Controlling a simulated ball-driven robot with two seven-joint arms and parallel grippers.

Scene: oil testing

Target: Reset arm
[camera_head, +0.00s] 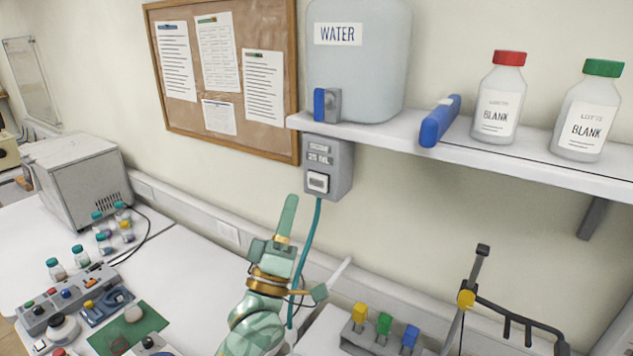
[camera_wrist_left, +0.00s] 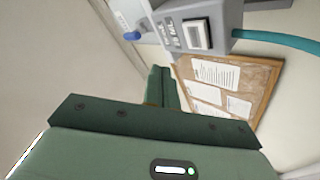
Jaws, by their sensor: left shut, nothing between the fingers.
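My left gripper (camera_head: 287,219) is raised in the middle of the head view, pointing up, with its fingers together and nothing between them. It is below and to the left of a grey dispenser box (camera_head: 329,168) marked 25 ML, apart from it in that view. In the left wrist view the shut fingers of my left gripper (camera_wrist_left: 161,84) show at the centre, with the dispenser's pale button (camera_wrist_left: 197,34) above and to the right of them. My right gripper is not in view.
A shelf (camera_head: 480,160) holds a water tank (camera_head: 360,75), a blue object (camera_head: 440,121) and two BLANK bottles (camera_head: 498,100). A teal hose (camera_head: 309,240) hangs from the dispenser behind my left gripper. Small vials, a control panel (camera_head: 70,298) and a grey machine (camera_head: 85,178) stand left. A black-armed stand (camera_head: 515,318) is right.

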